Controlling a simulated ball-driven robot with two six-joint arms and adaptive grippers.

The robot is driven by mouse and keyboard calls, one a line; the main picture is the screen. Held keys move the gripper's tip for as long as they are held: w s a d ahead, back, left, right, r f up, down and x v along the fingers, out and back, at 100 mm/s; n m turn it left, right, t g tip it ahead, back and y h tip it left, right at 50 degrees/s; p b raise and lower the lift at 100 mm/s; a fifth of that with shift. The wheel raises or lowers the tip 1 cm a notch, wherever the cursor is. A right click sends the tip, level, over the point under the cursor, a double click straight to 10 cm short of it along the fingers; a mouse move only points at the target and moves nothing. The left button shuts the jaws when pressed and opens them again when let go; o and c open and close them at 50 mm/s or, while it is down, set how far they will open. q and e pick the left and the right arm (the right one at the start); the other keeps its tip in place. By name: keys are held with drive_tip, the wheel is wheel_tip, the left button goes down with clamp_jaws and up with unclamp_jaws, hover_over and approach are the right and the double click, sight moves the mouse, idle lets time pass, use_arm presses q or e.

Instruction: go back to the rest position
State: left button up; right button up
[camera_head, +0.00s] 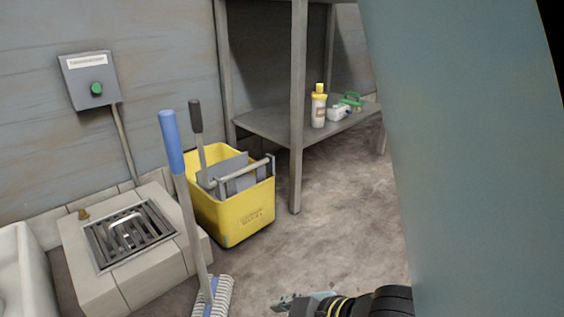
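One gripper (290,301) of mine shows at the bottom edge, right of the middle. Its black arm comes in from the right, so I take it as my right one. Its grey-green fingers point left, and the frame edge cuts them off. I cannot tell whether they are open or shut, and I see nothing held. My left gripper is not in view.
A large grey-green panel (480,160) fills the right side, close to me. A yellow mop bucket (245,215), a blue-handled mop (190,215), a drain block (85,285) and a metal shelf (265,125) with bottles stand left and behind. Floor right of the bucket is clear.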

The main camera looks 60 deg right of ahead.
drive_tip(key=m, duration=0.1)
drive_tip(key=s+a+m, duration=0.1)
drive_tip(key=shift+s+a+r+m+y, duration=0.1)
drive_tip(key=shift+s+r+m+y, duration=0.2)
drive_tip(key=shift+y, duration=0.1)
